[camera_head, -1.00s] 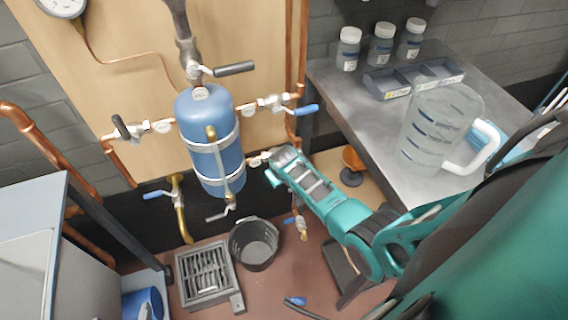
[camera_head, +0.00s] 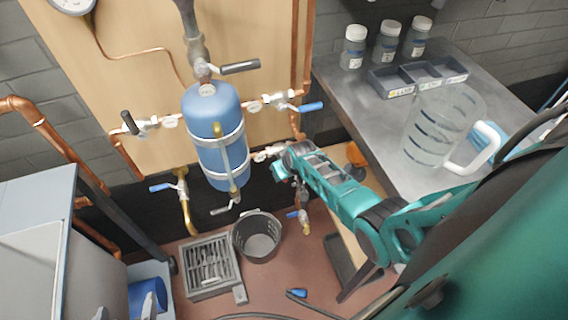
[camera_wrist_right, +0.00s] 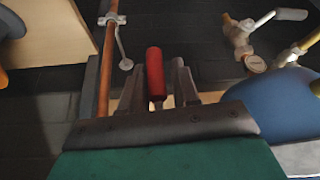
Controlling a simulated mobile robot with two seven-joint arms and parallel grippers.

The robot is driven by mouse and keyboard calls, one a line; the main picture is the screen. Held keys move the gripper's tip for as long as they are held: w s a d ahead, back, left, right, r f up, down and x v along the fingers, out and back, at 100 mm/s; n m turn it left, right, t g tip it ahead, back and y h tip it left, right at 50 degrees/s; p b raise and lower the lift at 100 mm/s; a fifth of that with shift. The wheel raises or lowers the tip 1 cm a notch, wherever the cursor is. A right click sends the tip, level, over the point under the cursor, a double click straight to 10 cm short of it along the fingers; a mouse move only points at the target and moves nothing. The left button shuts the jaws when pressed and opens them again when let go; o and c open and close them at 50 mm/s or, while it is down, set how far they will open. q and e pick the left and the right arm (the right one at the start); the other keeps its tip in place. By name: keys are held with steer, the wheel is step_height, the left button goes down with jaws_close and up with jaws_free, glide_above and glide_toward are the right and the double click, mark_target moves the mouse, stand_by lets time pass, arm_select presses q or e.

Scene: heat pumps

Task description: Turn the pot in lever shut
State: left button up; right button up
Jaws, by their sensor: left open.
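The blue pot (camera_head: 213,125) hangs upright on the wooden board in the head view, with several valve levers around it. A black lever (camera_head: 240,67) is above it, a blue lever (camera_head: 311,107) on its right and a black lever (camera_head: 129,122) on its left. No readable label marks the pot in lever. In the right wrist view, a red lever (camera_wrist_right: 155,72) stands between the open fingers of my right gripper (camera_wrist_right: 158,75), with gaps on both sides.
A metal table (camera_head: 385,125) at the right carries bottles, a divided tray (camera_head: 415,78) and a clear jug (camera_head: 437,125). A black bucket (camera_head: 258,240) and a grate (camera_head: 208,268) are on the floor. Copper pipes (camera_head: 50,145) run at the left.

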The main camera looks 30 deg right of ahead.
steer(key=shift+o, duration=0.9)
steer(key=shift+s+d+r+p, duration=0.1)
steer(key=shift+s+r+p, duration=0.05)
steer(key=shift+r+p, duration=0.35)
steer(key=p+v, duration=0.2)
steer(key=v, duration=1)
steer(key=shift+p, duration=0.4)
steer(key=shift+f, duration=0.1)
